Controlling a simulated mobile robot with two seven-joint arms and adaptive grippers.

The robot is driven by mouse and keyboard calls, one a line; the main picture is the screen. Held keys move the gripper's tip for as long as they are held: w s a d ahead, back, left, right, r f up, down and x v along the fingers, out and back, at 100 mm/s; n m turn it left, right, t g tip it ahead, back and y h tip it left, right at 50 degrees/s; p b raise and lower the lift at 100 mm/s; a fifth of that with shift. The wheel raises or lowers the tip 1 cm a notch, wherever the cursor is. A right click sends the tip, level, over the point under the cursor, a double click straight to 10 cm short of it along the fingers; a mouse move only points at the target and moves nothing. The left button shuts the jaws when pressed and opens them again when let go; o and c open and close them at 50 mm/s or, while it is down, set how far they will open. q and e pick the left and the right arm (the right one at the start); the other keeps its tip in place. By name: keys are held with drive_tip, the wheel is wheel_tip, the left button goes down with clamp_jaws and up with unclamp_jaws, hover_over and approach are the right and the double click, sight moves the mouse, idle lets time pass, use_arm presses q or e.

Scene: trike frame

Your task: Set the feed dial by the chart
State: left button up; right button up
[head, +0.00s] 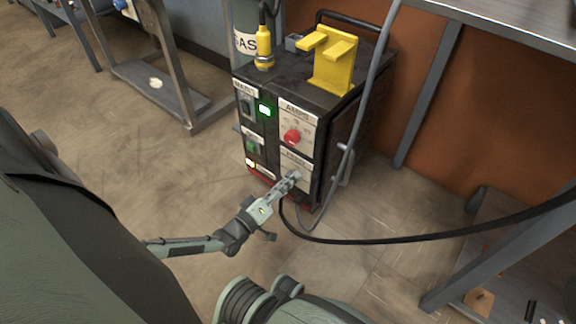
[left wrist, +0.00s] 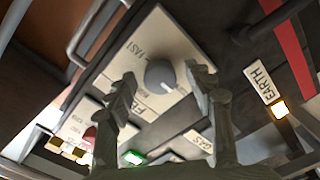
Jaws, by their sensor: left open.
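The feed dial (left wrist: 160,74) is a round grey knob on a pale plate lettered FAST and FE. It shows in the left wrist view between the two fingers of my left gripper (left wrist: 163,80). The fingers are open, one on each side, with visible gaps to the knob. In the head view my left gripper (head: 289,181) is at the lower front of the dark welding machine (head: 345,135), in front of the feed plate (head: 298,163) and covering much of it. The knob's pointer setting is too small to tell. I cannot make out a chart. My right gripper is not in view.
Above the feed plate is a red AMPS knob (head: 292,137). A yellow bracket (head: 332,62) stands on top. A grey cable (head: 369,90) and black hose (head: 400,238) run close to the right.

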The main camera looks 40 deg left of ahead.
use_arm(q)
drive_tip(key=shift+w, duration=0.2)
drive_tip(key=shift+c, duration=0.4)
drive_tip(key=c, duration=1.1)
